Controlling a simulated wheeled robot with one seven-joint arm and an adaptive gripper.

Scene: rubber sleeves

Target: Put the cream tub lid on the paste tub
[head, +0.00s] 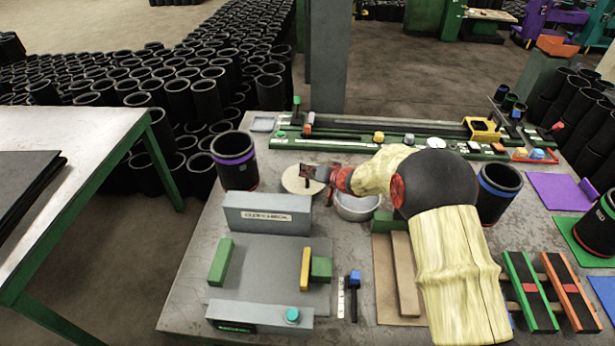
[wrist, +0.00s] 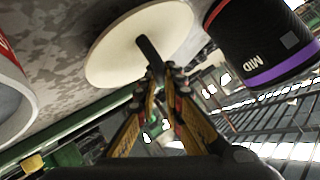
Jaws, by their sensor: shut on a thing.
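The cream tub lid (head: 293,182) is a flat round disc with a dark knob, just left of the paste tub in the head view. In the wrist view the lid (wrist: 120,50) shows its face and its dark upright knob. My gripper (head: 318,177) is shut on that knob, and its fingertips (wrist: 160,75) meet around it in the wrist view. I cannot tell whether the lid touches the table. The paste tub (head: 357,210) is a pale round tub, partly hidden behind my arm. Its side (wrist: 12,105) shows at the left of the wrist view.
A black sleeve with a purple band (head: 234,163) stands left of the lid; it also shows in the wrist view (wrist: 262,42). A grey check fixture (head: 267,218) lies in front. A long green-edged rail (head: 350,138) runs behind. A blue-banded sleeve (head: 497,193) stands right.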

